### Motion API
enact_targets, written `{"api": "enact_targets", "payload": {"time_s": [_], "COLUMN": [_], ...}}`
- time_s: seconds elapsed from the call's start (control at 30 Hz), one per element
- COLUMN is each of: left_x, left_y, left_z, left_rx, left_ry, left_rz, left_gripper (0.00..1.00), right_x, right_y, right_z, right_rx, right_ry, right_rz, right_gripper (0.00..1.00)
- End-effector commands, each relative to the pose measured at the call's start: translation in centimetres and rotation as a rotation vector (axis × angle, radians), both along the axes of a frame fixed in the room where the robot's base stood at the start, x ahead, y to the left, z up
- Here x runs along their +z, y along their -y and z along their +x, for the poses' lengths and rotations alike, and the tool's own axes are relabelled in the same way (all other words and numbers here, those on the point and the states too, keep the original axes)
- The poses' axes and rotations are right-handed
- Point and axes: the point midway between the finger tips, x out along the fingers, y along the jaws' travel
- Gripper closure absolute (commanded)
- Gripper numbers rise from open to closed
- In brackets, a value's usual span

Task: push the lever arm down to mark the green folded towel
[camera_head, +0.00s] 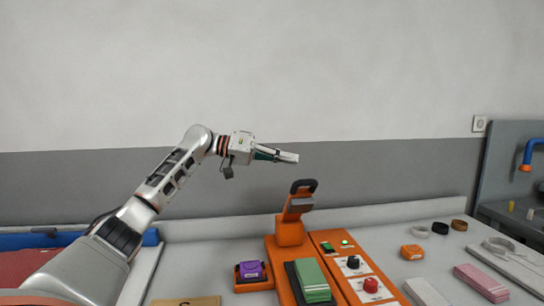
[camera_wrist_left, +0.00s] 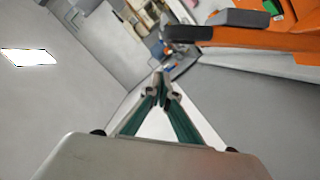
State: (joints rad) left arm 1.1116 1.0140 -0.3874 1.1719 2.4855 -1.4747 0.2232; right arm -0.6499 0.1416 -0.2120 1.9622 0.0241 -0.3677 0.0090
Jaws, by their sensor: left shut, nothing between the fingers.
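The orange marking press (camera_head: 290,232) stands on the table with its lever arm (camera_head: 299,201) raised and a dark handle (camera_head: 304,185) on top. The green folded towel (camera_head: 312,278) lies on the dark pad in front of it, below the lever. My left gripper (camera_head: 296,158) is shut and empty in the air, above and slightly left of the lever handle, apart from it. In the left wrist view the shut fingertips (camera_wrist_left: 160,76) show, with the dark handle (camera_wrist_left: 245,18) and orange lever (camera_wrist_left: 270,37) at upper right. My right gripper is not in view.
An orange control panel (camera_head: 335,243) with black and red knobs sits right of the press. A purple item (camera_head: 251,270) rests on an orange holder at left. Pink cloth (camera_head: 481,281) and small rings lie at right. The wall is behind.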

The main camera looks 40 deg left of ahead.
Motion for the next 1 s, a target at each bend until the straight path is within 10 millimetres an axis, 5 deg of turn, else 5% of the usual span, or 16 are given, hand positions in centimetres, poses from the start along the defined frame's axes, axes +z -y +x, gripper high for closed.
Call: {"api": "enact_targets", "payload": {"time_s": [0.07, 0.4, 1.0], "left_x": [-0.2, -3.3, -3.7], "left_y": [1.3, 2.7, 3.3], "left_z": [1.0, -0.5, -0.7], "left_rx": [-0.003, 0.001, 0.000], "left_ry": [0.001, -0.003, 0.004], "left_rz": [-0.001, 0.002, 0.007], "left_gripper": [1.00, 1.00, 1.00], "right_x": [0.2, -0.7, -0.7], "right_y": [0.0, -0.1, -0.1], "right_z": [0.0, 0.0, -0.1], "right_rx": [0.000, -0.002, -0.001], "right_ry": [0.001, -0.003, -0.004], "right_rz": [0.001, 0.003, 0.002], "right_gripper": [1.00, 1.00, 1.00]}}
